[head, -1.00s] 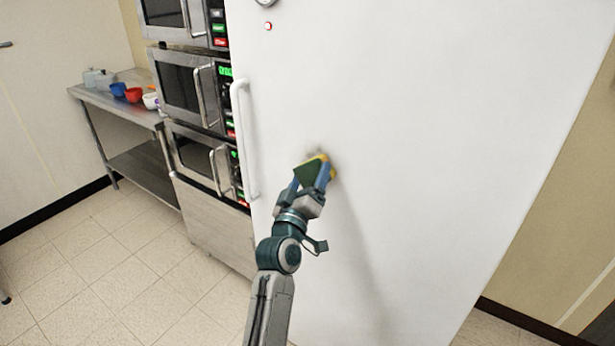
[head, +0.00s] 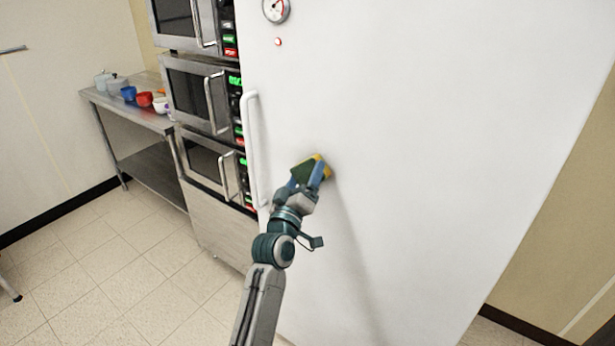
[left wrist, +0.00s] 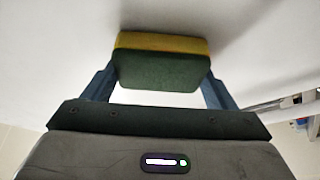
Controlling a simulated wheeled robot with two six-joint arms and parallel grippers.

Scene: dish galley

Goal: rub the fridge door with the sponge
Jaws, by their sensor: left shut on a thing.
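The white fridge door (head: 430,140) fills the middle and right of the head view. The sponge (head: 307,170), green on one side and yellow on the other, is at the door's face, right of the handle. My left gripper (head: 306,184) is shut on it. In the left wrist view the sponge (left wrist: 160,68) sits between the two blue fingers, with its yellow side toward the white surface; contact looks close but is partly hidden. Only faint grey shading shows on the door beside the sponge. My right gripper is not in view.
The vertical door handle (head: 252,150) stands out left of the sponge. Stacked ovens (head: 195,95) adjoin the fridge on the left. A steel table (head: 140,115) farther left holds bowls and pots. Tiled floor at the lower left is clear.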

